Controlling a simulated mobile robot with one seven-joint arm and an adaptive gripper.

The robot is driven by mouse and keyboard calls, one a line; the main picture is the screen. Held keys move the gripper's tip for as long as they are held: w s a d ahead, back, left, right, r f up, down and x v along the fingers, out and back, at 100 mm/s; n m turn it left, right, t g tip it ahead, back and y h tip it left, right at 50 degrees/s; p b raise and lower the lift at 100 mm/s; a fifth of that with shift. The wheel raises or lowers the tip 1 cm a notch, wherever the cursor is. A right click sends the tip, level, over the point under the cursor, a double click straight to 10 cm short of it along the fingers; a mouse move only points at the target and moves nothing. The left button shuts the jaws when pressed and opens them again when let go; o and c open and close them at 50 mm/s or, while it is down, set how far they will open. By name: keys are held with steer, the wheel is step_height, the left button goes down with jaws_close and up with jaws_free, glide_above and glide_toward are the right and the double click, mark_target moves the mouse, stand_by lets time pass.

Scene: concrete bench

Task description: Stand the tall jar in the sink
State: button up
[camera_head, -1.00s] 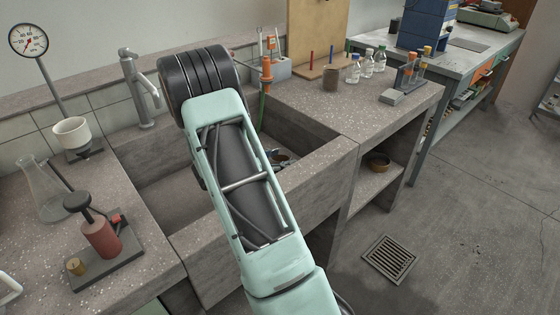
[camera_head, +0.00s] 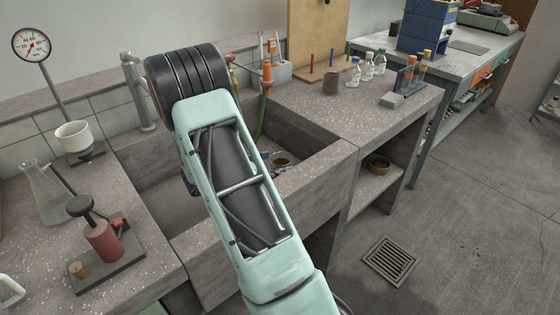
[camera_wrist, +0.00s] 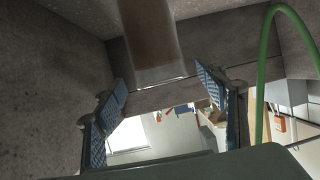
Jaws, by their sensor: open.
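The tall jar (camera_wrist: 150,40) is a clear, brownish, see-through vessel at the top middle of the wrist view. That view looks upside down, and the jar appears upright with its rim towards the picture's middle; its base is out of frame. Grey stone walls of the sink (camera_head: 268,208) surround it. My gripper (camera_wrist: 160,86) is open, with blue ribbed pads on either side of the jar's rim end and a gap visible on both sides. In the head view my arm hides the gripper and the jar.
A green hose (camera_wrist: 262,75) arcs close to the right finger in the wrist view. A metal tap (camera_head: 138,95) stands at the sink's back left. A dark bowl-like item (camera_head: 282,160) shows inside the sink. A flask (camera_head: 45,195) and red pump (camera_head: 102,240) stand on the left counter.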

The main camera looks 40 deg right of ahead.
steer(key=p+v, duration=0.1)
steer(key=v, duration=0.7)
steer(key=shift+a, duration=0.3)
steer(key=shift+r, duration=0.25)
